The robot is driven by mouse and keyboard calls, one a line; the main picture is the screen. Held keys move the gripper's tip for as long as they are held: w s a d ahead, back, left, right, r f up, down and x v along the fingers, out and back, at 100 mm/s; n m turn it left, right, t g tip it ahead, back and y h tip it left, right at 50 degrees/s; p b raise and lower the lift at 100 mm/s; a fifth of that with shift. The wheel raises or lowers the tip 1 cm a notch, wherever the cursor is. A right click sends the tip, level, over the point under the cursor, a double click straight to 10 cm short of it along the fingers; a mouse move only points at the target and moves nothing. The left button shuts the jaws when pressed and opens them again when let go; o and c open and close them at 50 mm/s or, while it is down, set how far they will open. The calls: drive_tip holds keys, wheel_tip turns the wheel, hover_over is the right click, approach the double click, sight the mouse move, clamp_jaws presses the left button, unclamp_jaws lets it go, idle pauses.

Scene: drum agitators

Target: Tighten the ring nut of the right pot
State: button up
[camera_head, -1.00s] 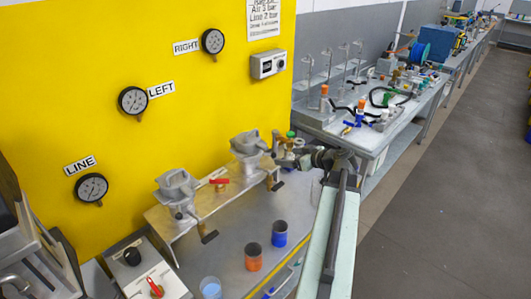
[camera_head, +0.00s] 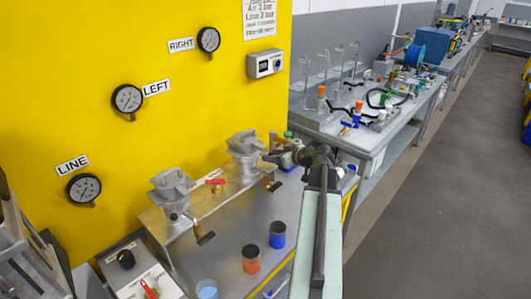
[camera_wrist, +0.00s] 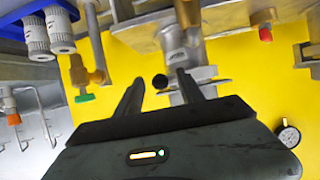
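The right pot (camera_head: 245,145) is a grey metal cup on the metal stand, with a crank with a dark handle (camera_head: 271,185) below it. The matching left pot (camera_head: 172,187) stands nearer. My gripper (camera_head: 278,156) is just right of the right pot in the head view. In the wrist view my gripper (camera_wrist: 160,82) is open, with two dark fingers apart. Grey metal pot parts (camera_wrist: 178,50) show beyond the right finger, and a round black knob (camera_wrist: 160,81) appears between the fingertips. I cannot clearly make out the ring nut or any contact.
A red-handled valve (camera_head: 216,184) sits between the pots. The yellow panel (camera_head: 210,100) is close behind the pots. A brass fitting (camera_wrist: 88,72) shows left in the wrist view.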

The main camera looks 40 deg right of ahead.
drive_tip(key=c, duration=0.6)
drive_tip(key=shift+s, duration=0.1)
